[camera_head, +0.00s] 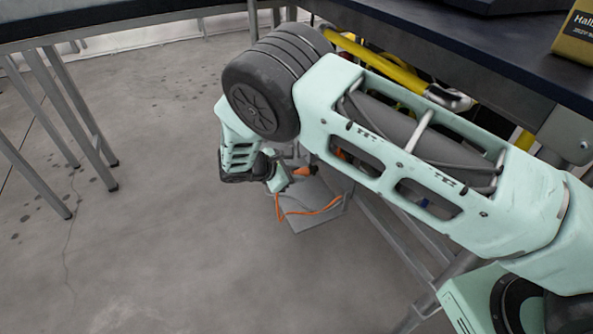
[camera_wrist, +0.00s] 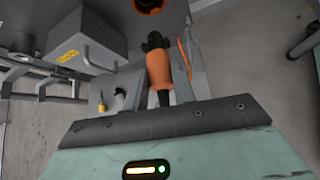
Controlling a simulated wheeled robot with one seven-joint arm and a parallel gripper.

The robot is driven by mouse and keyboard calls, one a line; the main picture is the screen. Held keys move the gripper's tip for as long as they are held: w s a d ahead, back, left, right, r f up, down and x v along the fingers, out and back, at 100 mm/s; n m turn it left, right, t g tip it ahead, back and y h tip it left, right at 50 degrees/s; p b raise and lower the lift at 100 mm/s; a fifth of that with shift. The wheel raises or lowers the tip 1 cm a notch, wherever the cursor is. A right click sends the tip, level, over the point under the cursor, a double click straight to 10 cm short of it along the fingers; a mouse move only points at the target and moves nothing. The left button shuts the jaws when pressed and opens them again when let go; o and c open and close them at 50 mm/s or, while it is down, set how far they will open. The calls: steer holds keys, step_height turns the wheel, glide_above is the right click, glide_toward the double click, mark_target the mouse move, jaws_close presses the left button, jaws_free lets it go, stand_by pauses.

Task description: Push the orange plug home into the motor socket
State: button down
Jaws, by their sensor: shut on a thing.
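The orange plug (camera_wrist: 158,68) stands out beyond my gripper's dark edge in the wrist view, its black end pointing up the picture. It also shows small in the head view (camera_head: 305,170). My gripper (camera_head: 281,178) is low beside the plug and shut on it; the fingertips are mostly hidden. An orange-ringed opening, apparently the motor socket (camera_wrist: 149,5), is cut by the top edge of the wrist view, on a grey rounded body, apparently the motor (camera_wrist: 115,12). The plug's black end appears apart from the ring; the depth between them cannot be told.
An orange cable (camera_head: 310,210) loops over a grey plate (camera_head: 305,222) below my gripper. A grey box (camera_wrist: 85,48) with a yellow label stands left of the plug. A dark tabletop (camera_head: 470,50) overhangs at upper right. Open floor (camera_head: 150,240) lies left.

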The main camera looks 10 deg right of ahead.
mark_target(315, 167)
steer(key=shift+r, duration=0.15)
steer(key=shift+w+d+p, duration=0.15)
steer(key=shift+d+p, duration=0.15)
steer(key=shift+d, duration=0.65)
steer(key=shift+w+d+p, duration=0.2)
steer(key=shift+d+p, duration=0.05)
steer(key=shift+d, duration=0.65)
steer(key=shift+w+d+p, duration=0.15)
steer(key=shift+d+p, duration=0.15)
steer(key=shift+d, duration=0.65)
steer(key=shift+w+d+p, duration=0.15)
steer(key=shift+d+p, duration=0.15)
steer(key=shift+d, duration=0.4)
steer(key=shift+w+d+p, duration=0.1)
steer(key=shift+d+p, duration=0.15)
steer(key=shift+d, duration=0.45)
steer(key=c, duration=1.1)
jaws_free()
steer(key=shift+o, duration=0.2)
steer(key=p+v, duration=0.2)
steer(key=v, duration=1.5)
steer(key=shift+a, duration=0.2)
